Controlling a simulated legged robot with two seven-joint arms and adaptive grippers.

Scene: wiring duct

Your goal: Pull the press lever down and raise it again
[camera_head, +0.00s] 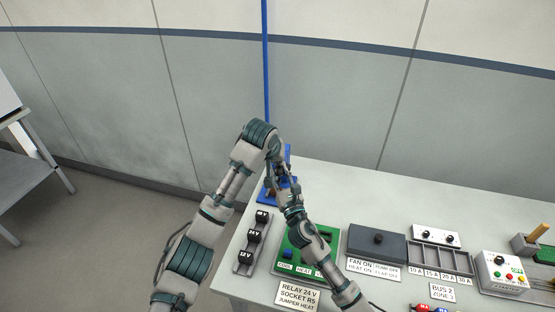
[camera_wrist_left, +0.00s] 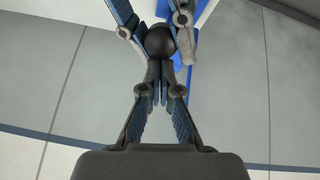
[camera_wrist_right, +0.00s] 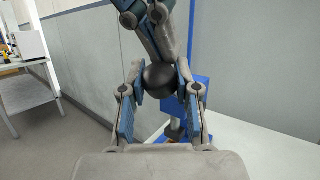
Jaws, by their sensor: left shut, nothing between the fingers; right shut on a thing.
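The blue press (camera_head: 263,194) stands at the table's far left corner, largely hidden behind my arms; its blue frame also shows in the right wrist view (camera_wrist_right: 203,88). Its lever ends in a black ball knob, seen in the left wrist view (camera_wrist_left: 159,41) and the right wrist view (camera_wrist_right: 159,80). My right gripper (camera_wrist_right: 158,90) is shut on the knob, one finger on each side. My left gripper (camera_wrist_left: 159,88) is shut and empty, its fingertips close against the knob from above; I cannot tell whether they touch it. The lever's arm is hidden.
A compartment tray (camera_head: 440,260) and a white control box (camera_head: 505,272) are further right. The wall is close behind.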

